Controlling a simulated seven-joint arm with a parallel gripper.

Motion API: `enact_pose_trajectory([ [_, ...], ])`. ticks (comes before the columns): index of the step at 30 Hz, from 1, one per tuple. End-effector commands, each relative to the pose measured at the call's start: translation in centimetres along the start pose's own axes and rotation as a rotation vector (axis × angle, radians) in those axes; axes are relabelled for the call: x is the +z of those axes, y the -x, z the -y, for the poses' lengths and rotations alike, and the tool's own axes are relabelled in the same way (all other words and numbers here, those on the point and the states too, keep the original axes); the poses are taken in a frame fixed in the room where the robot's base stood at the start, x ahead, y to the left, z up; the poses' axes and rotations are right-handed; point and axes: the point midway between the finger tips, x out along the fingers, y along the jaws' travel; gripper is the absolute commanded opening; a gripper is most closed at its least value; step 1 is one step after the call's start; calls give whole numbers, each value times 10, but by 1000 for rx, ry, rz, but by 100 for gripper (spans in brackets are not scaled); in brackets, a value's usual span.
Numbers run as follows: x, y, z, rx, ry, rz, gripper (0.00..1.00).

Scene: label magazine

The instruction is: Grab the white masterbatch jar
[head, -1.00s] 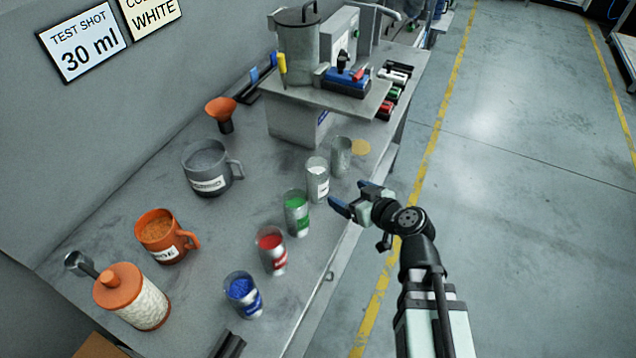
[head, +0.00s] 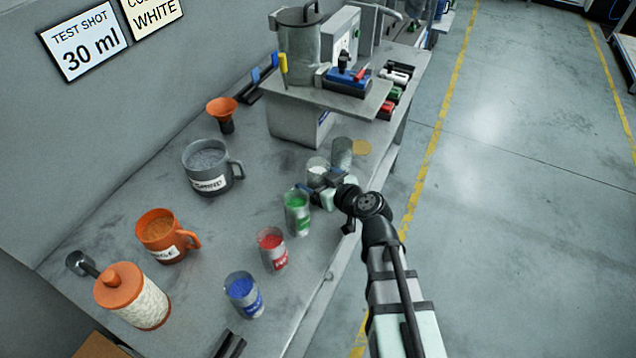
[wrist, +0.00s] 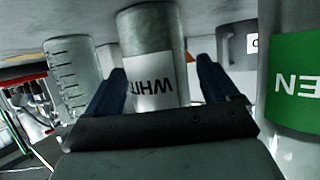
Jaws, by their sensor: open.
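The white masterbatch jar (head: 317,170) is a clear cup with white contents, upright in the row on the bench. In the wrist view the jar (wrist: 150,50) shows a label reading "WHIT", upside down. My gripper (head: 318,186) is at the jar, partly hiding its lower part in the head view. In the wrist view my gripper (wrist: 162,85) is open, with one blue finger on each side of the jar. A gap shows between the right finger and the jar; contact on the left cannot be told.
The green jar (head: 298,214) stands close on one side and an empty clear cup (head: 341,152) on the other. A red jar (head: 272,250) and a blue jar (head: 243,294) stand nearer. A grey jug (head: 208,160) stands behind.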

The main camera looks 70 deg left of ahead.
Motion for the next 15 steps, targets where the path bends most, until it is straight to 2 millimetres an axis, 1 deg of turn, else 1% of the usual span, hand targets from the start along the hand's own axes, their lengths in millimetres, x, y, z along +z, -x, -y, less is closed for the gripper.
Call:
enact_pose_trajectory([
  [2,0,-5,0,0,0,0,88],
  [8,0,-5,0,1,0,0,88],
  [15,0,-4,0,0,0,0,66],
])
